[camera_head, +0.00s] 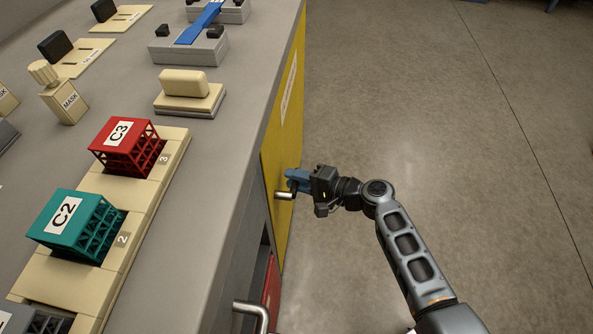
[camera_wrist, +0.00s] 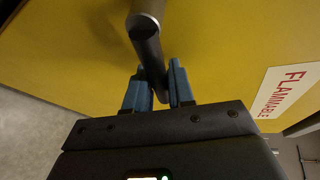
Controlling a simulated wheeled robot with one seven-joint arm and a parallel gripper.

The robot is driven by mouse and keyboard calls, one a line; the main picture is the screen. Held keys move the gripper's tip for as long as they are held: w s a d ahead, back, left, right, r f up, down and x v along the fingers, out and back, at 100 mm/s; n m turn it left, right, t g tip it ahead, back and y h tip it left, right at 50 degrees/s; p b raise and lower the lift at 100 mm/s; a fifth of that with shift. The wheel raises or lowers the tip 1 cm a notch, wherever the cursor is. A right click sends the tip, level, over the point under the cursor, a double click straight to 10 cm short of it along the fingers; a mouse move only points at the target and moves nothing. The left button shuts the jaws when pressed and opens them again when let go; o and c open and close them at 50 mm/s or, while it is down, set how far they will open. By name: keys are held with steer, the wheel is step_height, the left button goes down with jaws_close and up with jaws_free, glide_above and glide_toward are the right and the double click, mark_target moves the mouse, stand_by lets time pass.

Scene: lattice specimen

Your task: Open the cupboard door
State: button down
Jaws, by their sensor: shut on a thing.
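My gripper (camera_head: 296,181) is at the handle. Its blue fingers (camera_wrist: 157,80) are shut on the bar, one on each side.
A red panel (camera_head: 271,285) and another metal handle (camera_head: 252,312) are below the yellow door in the picture. The bench top (camera_head: 222,150) holds a red lattice block (camera_head: 125,140), a teal one (camera_head: 72,220) and other parts. The floor (camera_head: 440,90) right of the bench is clear.

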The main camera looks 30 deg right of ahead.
steer(key=shift+s+a+f+m+g+p, duration=0.1)
steer(key=shift+s+f+m+g+p, duration=0.05)
steer(key=shift+f+m+g+p, duration=0.35)
steer(key=shift+s+a+f+m+g+p, duration=0.15)
steer(key=shift+m+g+p, duration=0.15)
steer(key=shift+m+p, duration=0.3)
steer(key=shift+s+a+f+m+g+y+p, duration=0.15)
steer(key=shift+s+f+m+g+y+p, duration=0.15)
steer(key=shift+f+m+g+y+p, duration=0.35)
